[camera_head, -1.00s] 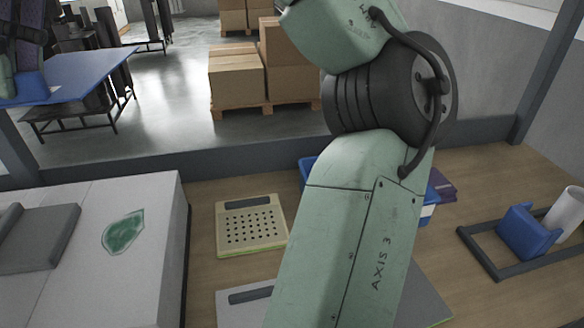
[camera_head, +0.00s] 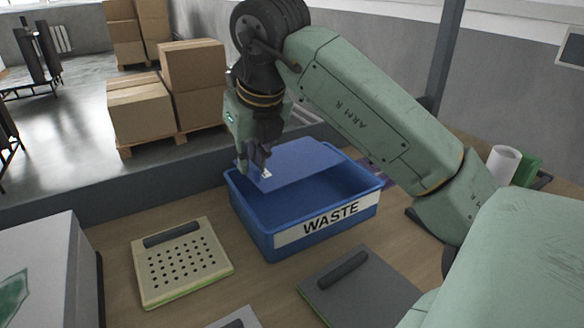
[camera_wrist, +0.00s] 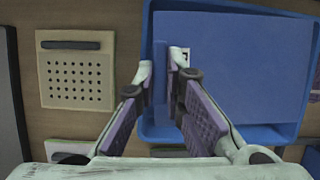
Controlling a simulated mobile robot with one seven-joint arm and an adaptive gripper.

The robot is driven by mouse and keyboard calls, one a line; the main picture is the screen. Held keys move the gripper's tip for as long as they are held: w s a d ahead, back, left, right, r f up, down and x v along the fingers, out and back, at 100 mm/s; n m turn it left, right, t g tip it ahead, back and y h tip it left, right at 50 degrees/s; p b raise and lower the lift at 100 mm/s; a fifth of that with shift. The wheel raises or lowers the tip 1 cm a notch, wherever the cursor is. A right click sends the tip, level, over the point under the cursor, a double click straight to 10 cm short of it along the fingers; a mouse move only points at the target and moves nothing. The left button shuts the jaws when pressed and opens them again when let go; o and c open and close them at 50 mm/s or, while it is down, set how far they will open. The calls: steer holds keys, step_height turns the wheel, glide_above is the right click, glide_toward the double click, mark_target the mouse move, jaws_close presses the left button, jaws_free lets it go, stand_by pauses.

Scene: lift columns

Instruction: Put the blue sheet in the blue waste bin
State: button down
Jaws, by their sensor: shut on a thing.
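The blue sheet (camera_head: 305,165) is a flat blue panel with a small white label near one edge. My gripper (camera_head: 256,172) is shut on that edge and holds the sheet level over the blue waste bin (camera_head: 268,229). The bin is an open rectangular tub with a white WASTE label on its front. In the wrist view my gripper (camera_wrist: 162,72) pinches the sheet (camera_wrist: 250,70) at its left side, and the sheet covers most of the bin (camera_wrist: 146,100). Whether the sheet touches the bin's rim is hard to tell.
A beige perforated plate (camera_head: 180,262) lies left of the bin. A dark grey plate (camera_head: 362,288) with a handle lies in front. A white roll (camera_head: 503,165) stands at the right. Cardboard boxes (camera_head: 140,110) sit on a pallet beyond the bench.

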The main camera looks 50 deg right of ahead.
steer(key=shift+s+d+f+m, duration=0.2)
steer(key=shift+s+d+f, duration=0.1)
steer(key=shift+d+f, duration=0.2)
steer(key=shift+s+d+f+m, duration=0.25)
steer(key=shift+d+f, duration=0.15)
steer(key=shift+f, duration=0.1)
step_height(320, 180, down, 5)
steer(key=shift+f+p, duration=0.2)
steer(key=shift+p, duration=0.35)
step_height(320, 180, down, 4)
steer(key=shift+r+p, duration=0.25)
steer(key=shift+p, duration=0.15)
steer(key=shift+f, duration=0.3)
steer(key=shift+f, duration=0.1)
steer(key=shift+f+b, duration=0.1)
steer(key=shift+b, duration=0.2)
steer(key=c, duration=1.7)
jaws_free()
